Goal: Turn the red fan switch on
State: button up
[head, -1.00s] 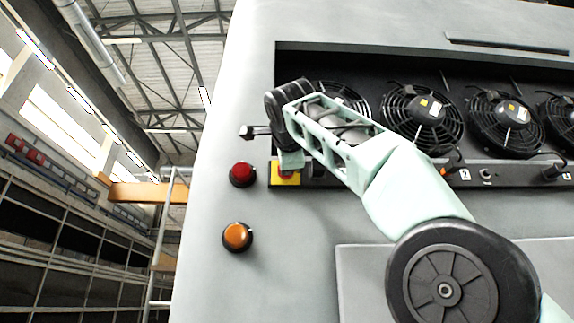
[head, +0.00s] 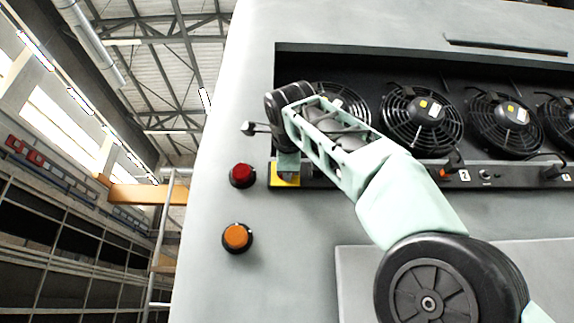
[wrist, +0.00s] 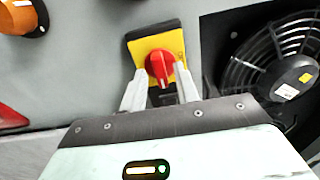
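The red fan switch is a rotary knob (wrist: 160,66) with a white mark, on a yellow plate (wrist: 176,41). It sits in the upper middle of the wrist view. In the head view the yellow plate (head: 284,181) shows at the left end of the fan strip, and the knob is hidden behind my gripper (head: 288,170). In the wrist view my gripper (wrist: 160,78) is open, with one pale finger on each side of the knob's lower part. I cannot tell whether either finger touches it.
A red lamp (head: 242,175) and an orange lamp (head: 237,237) stick out from the grey panel left of the switch. Several black fans (head: 423,118) sit in the recess to the right, above a strip with connectors (head: 487,174). The panel below the switch is clear.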

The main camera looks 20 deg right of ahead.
jog(key=shift+s, duration=0.1)
jog(key=b+v, duration=0.3)
jog(key=v, duration=1.4)
jog(key=shift+b, duration=0.35)
